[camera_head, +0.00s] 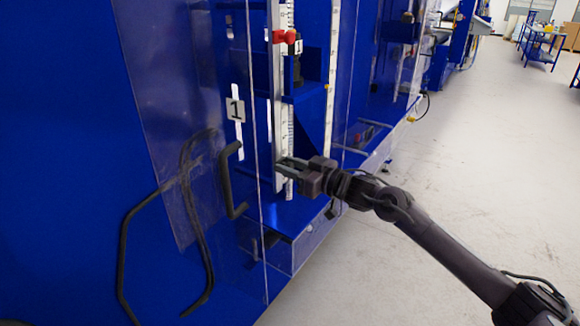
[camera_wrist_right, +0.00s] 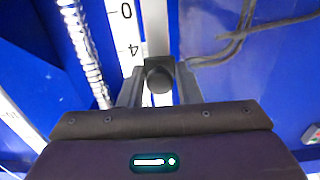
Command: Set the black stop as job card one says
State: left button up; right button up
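My right gripper (camera_head: 281,166) reaches in from the right to the lower part of a pale vertical scale rail (camera_head: 277,110). In the right wrist view, the black stop (camera_wrist_right: 160,77), with a round knob facing the camera, sits on the rail between the fingertips of my right gripper (camera_wrist_right: 160,88). The fingers are apart, one on each side of the knob; whether they press on it cannot be told. Scale marks "0" and "4" show beside it. A red stop (camera_head: 284,37) sits high on the rail. No readable job card shows. My left gripper is out of view.
A clear panel (camera_head: 160,80) stands left of the rail, with a grey plate marked "1" (camera_head: 235,109) and a black handle (camera_head: 229,182). Dark cables hang on the blue wall. Blue shelf parts stand behind the rail. Open floor (camera_head: 470,140) lies to the right.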

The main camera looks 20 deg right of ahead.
aim_at(278, 126)
grip_shut()
notch_tip(278, 126, up, 10)
jog(key=p, duration=0.7)
jog(key=shift+r+p, duration=0.15)
jog(key=shift+p, duration=0.25)
jog(key=o, duration=0.7)
grip_release()
